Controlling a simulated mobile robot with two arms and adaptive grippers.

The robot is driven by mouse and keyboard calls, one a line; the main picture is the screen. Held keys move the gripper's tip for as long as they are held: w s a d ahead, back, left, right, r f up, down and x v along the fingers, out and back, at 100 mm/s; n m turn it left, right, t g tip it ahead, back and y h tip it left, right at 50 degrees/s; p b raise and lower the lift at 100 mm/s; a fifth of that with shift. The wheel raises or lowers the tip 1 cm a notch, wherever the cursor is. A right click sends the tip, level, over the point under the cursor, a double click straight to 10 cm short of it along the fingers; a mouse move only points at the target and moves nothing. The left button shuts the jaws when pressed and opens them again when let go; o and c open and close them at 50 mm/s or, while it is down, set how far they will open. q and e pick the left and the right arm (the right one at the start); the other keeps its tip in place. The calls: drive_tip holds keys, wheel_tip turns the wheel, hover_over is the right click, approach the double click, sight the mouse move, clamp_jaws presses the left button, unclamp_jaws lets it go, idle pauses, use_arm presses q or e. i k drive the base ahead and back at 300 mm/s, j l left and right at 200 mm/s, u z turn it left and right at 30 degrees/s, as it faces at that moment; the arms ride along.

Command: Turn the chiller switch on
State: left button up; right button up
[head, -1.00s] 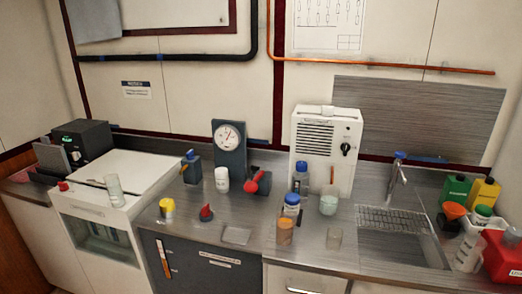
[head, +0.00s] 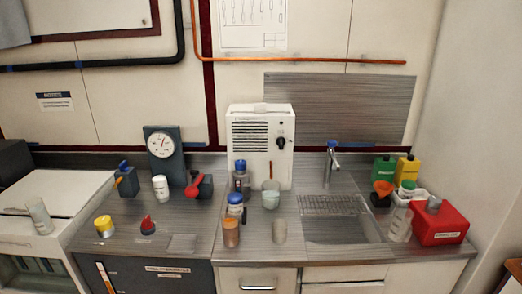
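A white upright unit (head: 261,160) with a dark louvred grille stands against the back wall, left of the sink. It looks like the chiller, but its label is too small to read. A black rotary knob (head: 281,143) sits on the upper right of its front. The knob's exact setting is too small to tell. Neither of my grippers shows in the head view.
Bottles, a beaker (head: 270,195) and an orange jar (head: 231,233) stand in front of the white unit. A dial gauge (head: 163,143) and a red-handled valve (head: 195,187) are to its left. The sink (head: 343,229) and a red container (head: 440,224) are to its right.

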sight(281, 141)
drive_tip(key=i+l+z, duration=0.1)
drive_tip(key=l, duration=0.25)
drive_tip(key=i+l+z, duration=0.1)
drive_tip(key=l, duration=0.2)
drive_tip(key=i+l+z, duration=0.1)
drive_tip(key=l, duration=0.2)
drive_tip(key=i+l, duration=0.2)
drive_tip(key=l+z, duration=0.05)
drive_tip(key=l, duration=0.05)
